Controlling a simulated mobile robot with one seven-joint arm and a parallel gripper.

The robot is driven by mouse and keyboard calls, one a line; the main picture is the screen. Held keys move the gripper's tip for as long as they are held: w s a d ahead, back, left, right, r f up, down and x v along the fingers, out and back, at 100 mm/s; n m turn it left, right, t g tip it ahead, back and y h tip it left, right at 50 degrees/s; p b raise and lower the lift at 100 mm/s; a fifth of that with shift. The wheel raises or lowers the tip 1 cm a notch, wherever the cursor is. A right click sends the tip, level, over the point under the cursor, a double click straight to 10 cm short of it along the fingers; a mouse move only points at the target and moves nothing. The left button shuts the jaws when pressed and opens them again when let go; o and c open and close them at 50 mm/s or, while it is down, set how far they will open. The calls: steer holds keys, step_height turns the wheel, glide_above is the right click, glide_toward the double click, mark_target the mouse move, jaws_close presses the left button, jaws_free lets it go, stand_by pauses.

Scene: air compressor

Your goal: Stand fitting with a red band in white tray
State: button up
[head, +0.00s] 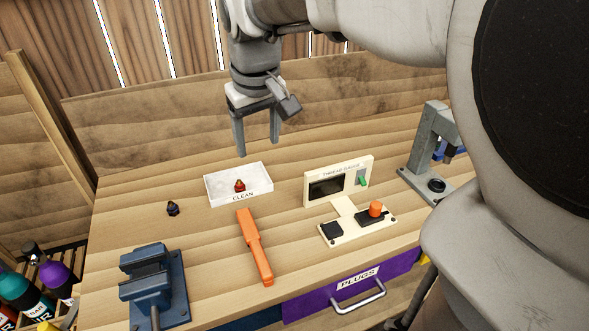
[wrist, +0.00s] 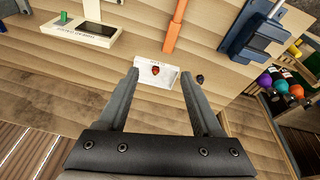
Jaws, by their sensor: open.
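A small fitting with a red-orange band (head: 240,186) stands in the white tray (head: 260,195) labelled CLEAN. In the wrist view the fitting (wrist: 155,70) and the tray (wrist: 170,82) show between and beyond my fingers. It looks upright there. My gripper (head: 256,150) hangs above and behind the tray, open and empty, with its fingers apart from the fitting. A second, dark fitting (head: 172,208) is on the bench to the left of the tray, outside it. It also shows in the wrist view (wrist: 200,79); whether it has a band is too small to tell.
An orange tool (head: 254,245) lies in front of the tray. A blue vise (head: 154,285) stands at front left. A thread gauge (head: 340,185) and a base with an orange knob (head: 358,224) stand right. A grey press (head: 432,150) is farther right. A purple PLUGS drawer (head: 352,286) is below.

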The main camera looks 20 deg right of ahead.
steer(key=s+f+m+t, duration=0.1)
steer(key=s+f+t, duration=0.1)
steer(key=s, duration=1.4)
steer(key=shift+s+d+f+m, duration=0.15)
steer(key=shift+s+f+m, duration=0.2)
steer(key=shift+f, duration=0.35)
